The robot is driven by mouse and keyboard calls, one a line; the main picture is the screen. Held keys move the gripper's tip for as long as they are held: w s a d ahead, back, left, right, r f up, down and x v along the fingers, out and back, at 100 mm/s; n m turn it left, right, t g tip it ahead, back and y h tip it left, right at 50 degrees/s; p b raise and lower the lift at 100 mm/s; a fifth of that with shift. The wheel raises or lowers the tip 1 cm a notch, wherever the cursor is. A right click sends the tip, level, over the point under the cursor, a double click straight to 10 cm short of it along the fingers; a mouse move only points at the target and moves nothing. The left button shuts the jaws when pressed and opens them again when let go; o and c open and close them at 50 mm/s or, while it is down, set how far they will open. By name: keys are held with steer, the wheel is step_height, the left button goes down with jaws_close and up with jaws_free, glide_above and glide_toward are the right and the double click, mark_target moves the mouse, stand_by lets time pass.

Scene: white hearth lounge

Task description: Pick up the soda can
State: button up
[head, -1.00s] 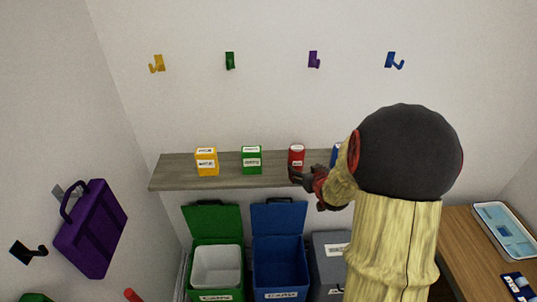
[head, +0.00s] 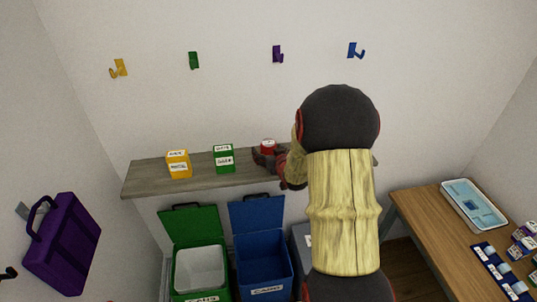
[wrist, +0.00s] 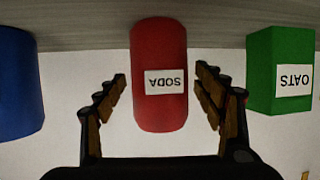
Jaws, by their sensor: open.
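The red soda can (head: 268,146) stands on the wall shelf (head: 145,178), right of the green box. In the wrist view the can (wrist: 158,105) appears upside down with its SODA label, between the two fingers of my gripper (wrist: 158,95). My gripper is open, with a gap visible on each side of the can. In the head view my gripper (head: 268,160) is in front of the can and hides its lower part.
A green OATS box (head: 224,158) and a yellow box (head: 178,164) stand left of the can. A blue container (wrist: 18,85) is on its other side. Open green (head: 196,222) and blue (head: 257,215) bins stand below the shelf. A wooden table (head: 425,235) is at right.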

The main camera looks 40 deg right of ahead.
steer(key=shift+c, duration=1.4)
steer(key=c, duration=0.8)
